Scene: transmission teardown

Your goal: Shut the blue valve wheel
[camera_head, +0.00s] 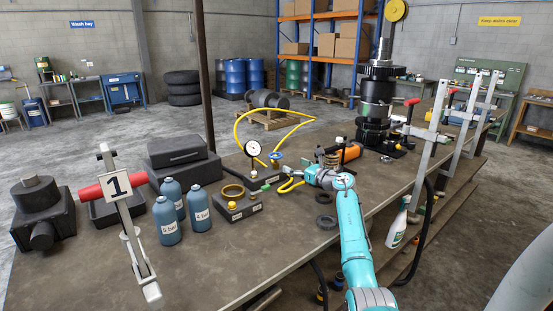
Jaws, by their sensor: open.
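The blue valve wheel (277,155) is small in the head view. It sits on the valve and gauge assembly on the workbench (215,265), just right of a round white dial gauge (252,148). My turquoise arm reaches in from the lower right and bends left at the wrist. My gripper (287,168) is open, close to the wheel on its right and slightly lower in the picture. The fingers are too small to tell whether they touch the wheel or stand around it. Nothing shows held in them.
A yellow hose (238,122) loops behind the gauge. A green-handled lever (266,187) and a dark block with a brass ring (235,205) are close by. A dark gear stack (376,105) stands behind right.

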